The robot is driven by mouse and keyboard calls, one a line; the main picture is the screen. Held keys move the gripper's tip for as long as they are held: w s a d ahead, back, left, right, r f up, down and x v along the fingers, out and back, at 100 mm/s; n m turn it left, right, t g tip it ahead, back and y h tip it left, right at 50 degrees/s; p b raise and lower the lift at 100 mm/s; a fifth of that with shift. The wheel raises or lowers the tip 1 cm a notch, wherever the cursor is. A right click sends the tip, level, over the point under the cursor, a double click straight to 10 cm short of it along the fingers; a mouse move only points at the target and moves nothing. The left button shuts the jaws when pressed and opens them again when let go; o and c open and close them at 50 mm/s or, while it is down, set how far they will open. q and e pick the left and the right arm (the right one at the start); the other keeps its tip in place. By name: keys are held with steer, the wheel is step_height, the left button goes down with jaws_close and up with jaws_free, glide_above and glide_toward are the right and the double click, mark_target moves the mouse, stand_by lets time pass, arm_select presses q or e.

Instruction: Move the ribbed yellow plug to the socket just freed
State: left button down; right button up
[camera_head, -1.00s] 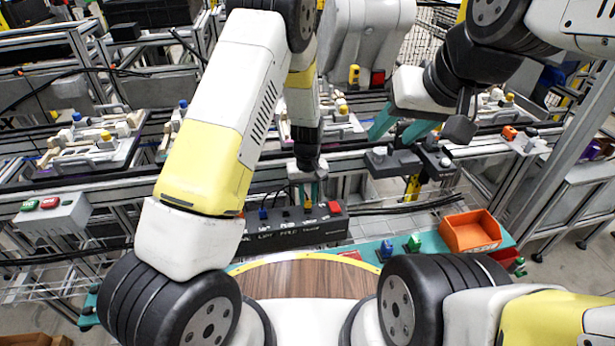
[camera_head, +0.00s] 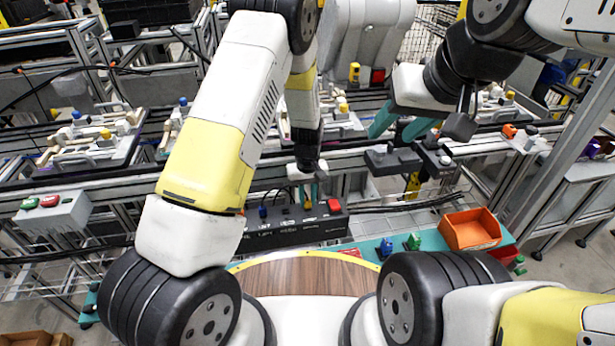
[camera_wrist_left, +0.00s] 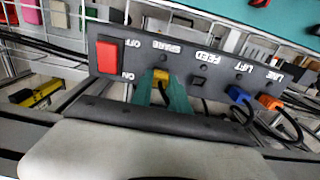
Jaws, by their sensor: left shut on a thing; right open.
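A black socket box (camera_head: 285,233) stands in the middle of the head view; in the left wrist view its face (camera_wrist_left: 217,84) bears the labels LINE, LIFT, FEED and SPARE. My left gripper (camera_wrist_left: 160,84) is shut on the yellow plug (camera_wrist_left: 160,75), at the SPARE position. The fingers hide part of it, and I cannot tell how deep it sits. The FEED socket (camera_wrist_left: 198,80) is empty. A blue plug (camera_wrist_left: 238,94) is at LIFT and an orange plug (camera_wrist_left: 268,102) at LINE. My right gripper (camera_head: 396,127) is open and empty at the upper right.
A red switch (camera_wrist_left: 108,56) is at the ON/OFF end of the box. An orange bin (camera_head: 470,230) and small blue (camera_head: 386,246) and green (camera_head: 413,241) pieces are on the teal surface to the right. A button box (camera_head: 52,216) is at the left. Cables run behind the box.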

arm_select(q)
steer(key=c, duration=1.2)
jaws_free()
step_height(320, 180, up, 8)
steer(key=shift+f, duration=0.1)
steer(key=s+a+r+m+t+h, duration=0.1)
steer(key=s+a+r, duration=0.25)
steer(key=r, duration=0.65)
steer(key=s+a+r+t+h, duration=0.1)
steer(key=s+a+r, duration=0.25)
steer(key=r, duration=0.75)
steer(key=s+a+r+t, duration=0.1)
steer(key=s+a+r, duration=0.1)
steer(key=s, duration=0.3)
steer(key=s+a+r+m+t, duration=0.1)
steer(key=s+a+r, duration=0.1)
steer(key=s+r, duration=0.2)
steer(key=s+a+r+t, duration=0.2)
steer(key=s+a+r, duration=0.1)
steer(key=s, duration=0.3)
steer(key=shift+s+a+r+m, duration=0.1)
steer(key=shift+r+m, duration=0.3)
